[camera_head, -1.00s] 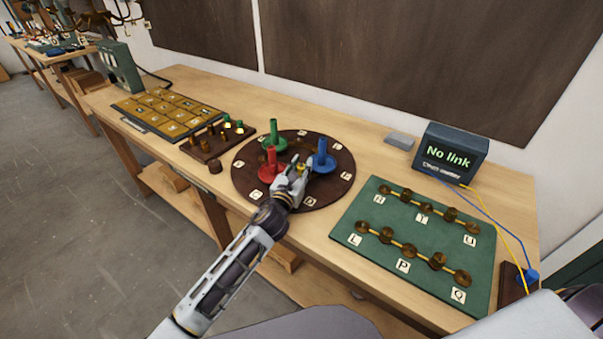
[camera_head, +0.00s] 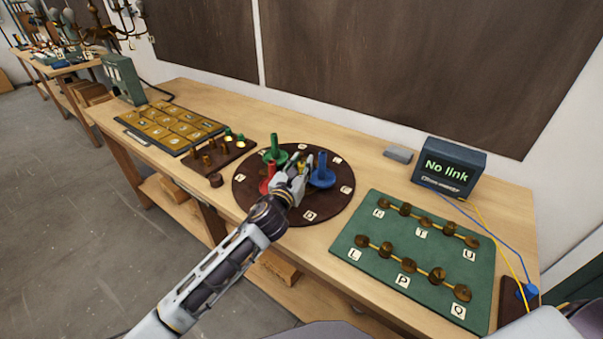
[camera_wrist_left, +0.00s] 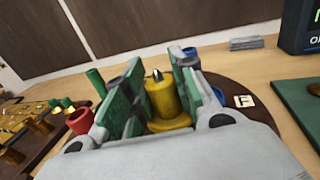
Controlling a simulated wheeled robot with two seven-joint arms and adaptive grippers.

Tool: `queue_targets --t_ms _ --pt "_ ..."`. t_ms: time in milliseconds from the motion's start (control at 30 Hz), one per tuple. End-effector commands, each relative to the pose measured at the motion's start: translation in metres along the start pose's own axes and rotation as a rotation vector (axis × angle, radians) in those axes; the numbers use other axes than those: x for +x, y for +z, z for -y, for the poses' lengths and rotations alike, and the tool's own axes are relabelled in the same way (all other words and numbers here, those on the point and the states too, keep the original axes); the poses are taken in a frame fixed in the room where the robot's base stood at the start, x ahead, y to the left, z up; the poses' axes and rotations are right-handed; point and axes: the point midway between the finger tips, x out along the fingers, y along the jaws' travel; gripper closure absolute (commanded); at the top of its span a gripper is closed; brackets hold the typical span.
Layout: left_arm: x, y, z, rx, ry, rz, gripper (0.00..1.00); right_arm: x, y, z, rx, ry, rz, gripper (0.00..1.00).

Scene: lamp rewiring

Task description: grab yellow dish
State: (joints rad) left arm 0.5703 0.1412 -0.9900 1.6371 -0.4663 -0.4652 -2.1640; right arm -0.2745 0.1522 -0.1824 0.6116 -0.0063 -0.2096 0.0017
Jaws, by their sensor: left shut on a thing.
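The yellow dish (camera_wrist_left: 163,98) shows in the left wrist view as an upright post on a round flange with a dark pointed tip. It stands between the two green-padded fingers of my left gripper (camera_wrist_left: 158,95), which is shut on it. In the head view my left gripper (camera_head: 299,168) is over the round brown turntable (camera_head: 262,205), and only a little yellow shows between its fingers. I cannot tell whether the dish's base still touches the turntable. My right gripper is not in view.
Around my left gripper stand a red dish (camera_head: 267,180), a green dish (camera_head: 275,150) and a blue dish (camera_head: 322,174), all close by. A green board (camera_head: 385,263) with brass contacts lies at right, before the "No link" meter (camera_head: 449,168). A yellow-tiled panel (camera_head: 172,126) lies left.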

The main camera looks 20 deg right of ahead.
Motion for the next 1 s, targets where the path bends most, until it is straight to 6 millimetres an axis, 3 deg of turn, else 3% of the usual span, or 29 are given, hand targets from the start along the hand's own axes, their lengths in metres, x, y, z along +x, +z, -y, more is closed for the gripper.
queue_targets --t_ms 200,333,1000 --pt "0.000 0.025 0.000 0.001 0.000 0.000 0.98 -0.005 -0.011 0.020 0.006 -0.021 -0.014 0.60" --pt "0.000 0.033 0.000 0.002 0.000 0.000 0.98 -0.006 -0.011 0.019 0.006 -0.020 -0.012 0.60" --pt "0.000 0.036 0.000 0.000 0.000 -0.001 0.98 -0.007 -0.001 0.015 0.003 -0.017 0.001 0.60"
